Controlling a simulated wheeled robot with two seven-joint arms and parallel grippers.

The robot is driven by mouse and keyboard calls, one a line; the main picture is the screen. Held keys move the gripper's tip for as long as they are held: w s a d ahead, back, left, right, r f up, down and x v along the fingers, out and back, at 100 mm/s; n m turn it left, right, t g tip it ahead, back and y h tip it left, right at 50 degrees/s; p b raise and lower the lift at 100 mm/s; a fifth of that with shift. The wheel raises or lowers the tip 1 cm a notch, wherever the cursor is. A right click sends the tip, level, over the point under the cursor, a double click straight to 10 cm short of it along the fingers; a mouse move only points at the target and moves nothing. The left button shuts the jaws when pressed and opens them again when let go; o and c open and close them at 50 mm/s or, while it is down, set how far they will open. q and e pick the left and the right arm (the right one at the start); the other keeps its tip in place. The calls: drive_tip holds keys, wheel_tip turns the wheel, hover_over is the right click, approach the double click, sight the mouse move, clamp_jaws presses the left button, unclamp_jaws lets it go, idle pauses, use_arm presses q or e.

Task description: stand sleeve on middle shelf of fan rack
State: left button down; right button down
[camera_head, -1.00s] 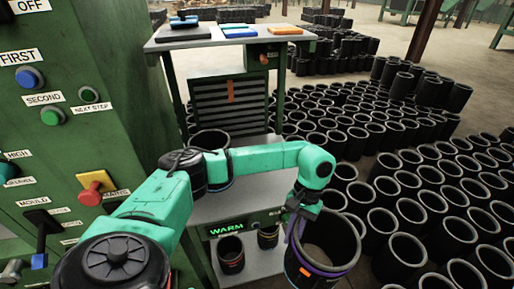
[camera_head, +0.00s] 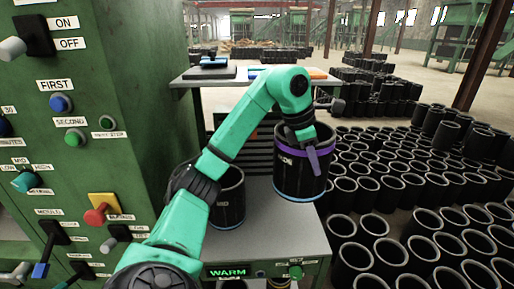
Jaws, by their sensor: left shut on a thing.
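My left gripper (camera_head: 306,140) is shut on the wall of a black rubber sleeve (camera_head: 298,178) with a purple band near its top. The sleeve hangs roughly upright over the right side of the grey middle shelf (camera_head: 268,232) of the rack; I cannot tell whether its bottom touches the shelf. Another black sleeve (camera_head: 228,200) stands on the same shelf to the left, partly behind my left arm. The rack's front carries a lit WARM sign (camera_head: 228,271). My right gripper is not in view.
A green control cabinet (camera_head: 150,130) with knobs and buttons stands close on the left. Many black sleeves (camera_head: 432,222) cover the floor on the right. Lower sleeves show below the WARM sign (camera_head: 279,283).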

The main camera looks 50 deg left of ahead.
sight(324, 176)
use_arm(q)
drive_tip(key=w+n+y+b, duration=0.1)
drive_tip(key=n, duration=0.2)
drive_tip(key=w+n+y+b, duration=0.1)
drive_tip(key=w+n, duration=0.1)
drive_tip(key=w+n+y+b, duration=0.1)
drive_tip(key=w+n, duration=0.1)
drive_tip(key=n, duration=0.1)
drive_tip(key=shift+w+d+f+n, duration=0.1)
drive_tip(key=shift+w+f+n, duration=0.1)
drive_tip(key=shift+n, duration=0.1)
drive_tip(key=shift+w+r+n+b, duration=0.3)
drive_tip(key=shift+n, duration=0.4)
drive_tip(key=shift+s+f, duration=0.1)
drive_tip(key=shift+f, duration=0.15)
wheel_tip(324, 176, down, 6)
drive_tip(key=shift+s+f+b, duration=0.1)
drive_tip(key=shift+f+b, duration=0.05)
drive_tip(key=shift+b, duration=0.65)
wheel_tip(324, 176, down, 13)
drive_tip(key=shift+f, duration=0.1)
